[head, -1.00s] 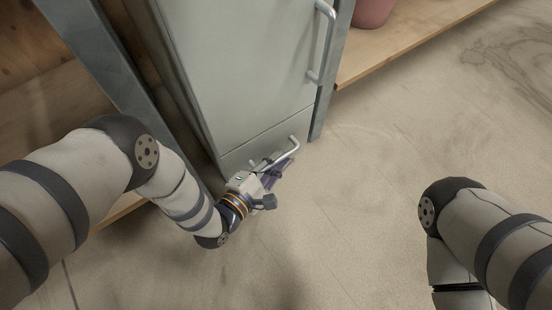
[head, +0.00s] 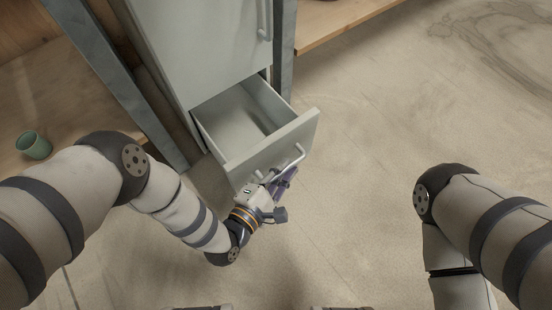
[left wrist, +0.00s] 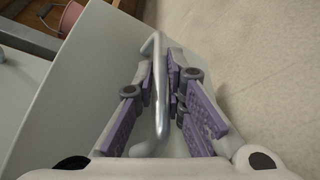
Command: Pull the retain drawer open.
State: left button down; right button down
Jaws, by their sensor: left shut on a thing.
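The retain drawer (head: 262,150) is the low grey drawer under the tall cabinet door. It stands well out from the cabinet, and its inside shows empty in the head view. Its metal bar handle (head: 291,163) is on the front panel. My left gripper (head: 284,179) is at the handle, with its purple-padded fingers shut on the bar. In the left wrist view the handle bar (left wrist: 159,95) runs between the finger pads, with the drawer front (left wrist: 85,85) behind it. My right arm shows at the right of the head view, but its gripper is out of sight.
The cabinet door (head: 205,45) above the drawer is closed, with its own bar handle (head: 264,20). Grey metal posts flank the cabinet. A green cup (head: 33,145) stands on a wooden shelf at left. The floor (head: 350,190) in front and to the right is clear.

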pick_arm(q)
jog(key=s+d, duration=0.5)
jog(key=s, duration=0.2)
jog(key=shift+s+d, duration=0.25)
jog(key=shift+s, duration=0.05)
pick_arm(e)
jog(key=shift+s+d+r, duration=0.2)
pick_arm(q)
jog(key=c, duration=1.7)
grip_release()
jog(key=shift+o, duration=0.2)
